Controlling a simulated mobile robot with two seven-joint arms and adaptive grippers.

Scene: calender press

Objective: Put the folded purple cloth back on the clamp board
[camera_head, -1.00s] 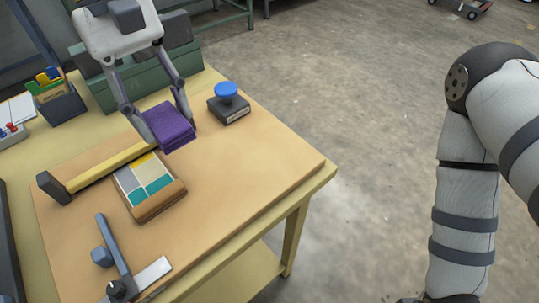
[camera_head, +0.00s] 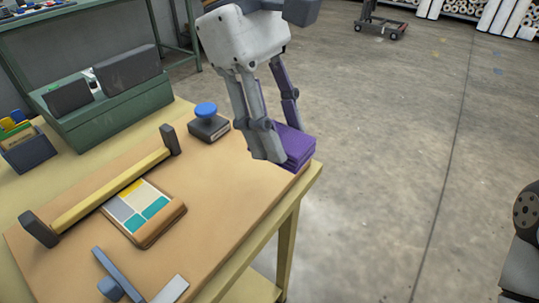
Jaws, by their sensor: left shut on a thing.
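The folded purple cloth (camera_head: 296,146) is at the right edge of the table, between the fingers of my left gripper (camera_head: 280,138). My left gripper is shut on it, with the fingers pointing down. Its near finger hides part of the cloth; I cannot tell whether the cloth touches the surface below. A blue lever (camera_head: 113,275) and a pale metal strip (camera_head: 171,290) show at the bottom, cut off by the frame. I cannot tell for certain which thing is the clamp board.
The tan work surface (camera_head: 225,205) is clear right of the colour-patch board (camera_head: 145,212). A yellow bar with dark ends (camera_head: 112,190) lies behind that board. A blue-knobbed block (camera_head: 208,122) and green box (camera_head: 115,115) stand farther back. Floor lies beyond the right edge.

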